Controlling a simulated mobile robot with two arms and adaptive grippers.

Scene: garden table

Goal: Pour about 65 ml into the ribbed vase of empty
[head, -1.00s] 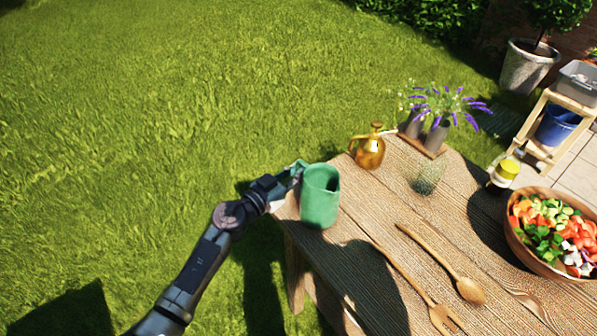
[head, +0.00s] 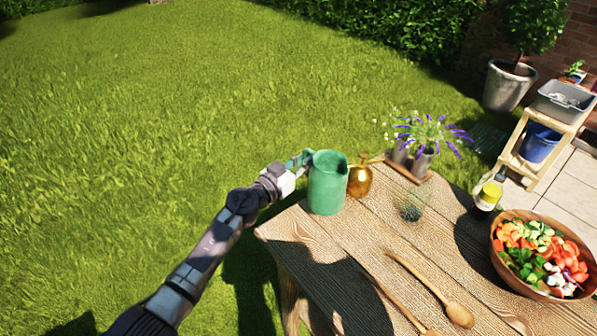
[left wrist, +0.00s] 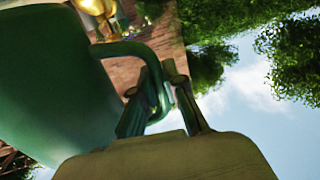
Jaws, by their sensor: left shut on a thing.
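A green jug (head: 327,185) is upright at the left end of the table, and appears raised above the tabletop. My left gripper (head: 297,165) is shut on its handle, on the jug's left side. In the left wrist view the fingers (left wrist: 158,97) close around the green handle, and the jug body (left wrist: 50,80) fills the left. A small clear, greenish glass vessel (head: 411,208), probably the ribbed vase, stands on the table right of the jug. Its ribs and contents are too small to tell. My right gripper is not in view.
A brass mister (head: 360,181) stands close behind the jug's right side. Flowers in grey pots (head: 422,163) stand on a wooden tray. A yellow-labelled bottle (head: 488,194), salad bowl (head: 540,255) and wooden spoon (head: 458,313) are farther right. The wooden table (head: 390,240) has bare boards before the glass vessel.

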